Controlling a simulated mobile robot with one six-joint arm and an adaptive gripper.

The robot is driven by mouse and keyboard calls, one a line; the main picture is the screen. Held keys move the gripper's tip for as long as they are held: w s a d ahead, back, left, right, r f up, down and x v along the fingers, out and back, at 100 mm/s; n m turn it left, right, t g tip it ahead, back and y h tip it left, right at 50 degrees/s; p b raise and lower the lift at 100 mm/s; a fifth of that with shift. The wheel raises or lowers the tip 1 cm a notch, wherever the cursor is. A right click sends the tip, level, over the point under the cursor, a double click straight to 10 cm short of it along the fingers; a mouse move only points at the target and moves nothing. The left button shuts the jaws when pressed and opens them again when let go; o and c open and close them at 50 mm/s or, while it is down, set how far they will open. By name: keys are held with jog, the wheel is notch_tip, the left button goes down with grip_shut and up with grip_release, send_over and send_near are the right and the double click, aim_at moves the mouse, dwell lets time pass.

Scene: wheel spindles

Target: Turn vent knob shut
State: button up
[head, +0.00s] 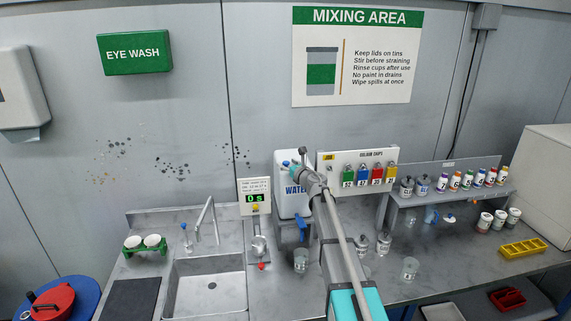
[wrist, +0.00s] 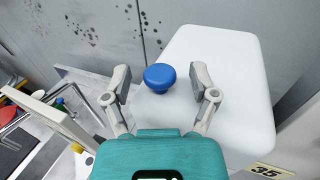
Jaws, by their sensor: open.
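The blue round vent knob (wrist: 159,77) stands on top of the white water container (wrist: 215,50) in the wrist view. My gripper (wrist: 160,74) is open, with one finger on each side of the knob and a visible gap on both sides. Whether the fingertips are level with the knob is hard to tell. In the head view my gripper (head: 297,168) is over the top of the water container (head: 283,186), and my arm hides its right part and some of its label. The knob's turn position cannot be read.
A blue tap (head: 301,226) juts from the container's front above the counter. A timer box (head: 255,197) reading 0 s stands at its left, by the sink (head: 205,285). A colour chips board (head: 357,160) is close on the right. Clear cups (head: 301,261) stand below.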

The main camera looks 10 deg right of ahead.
jog(key=shift+w+a, duration=0.25)
jog(key=shift+w, duration=0.2)
grip_shut()
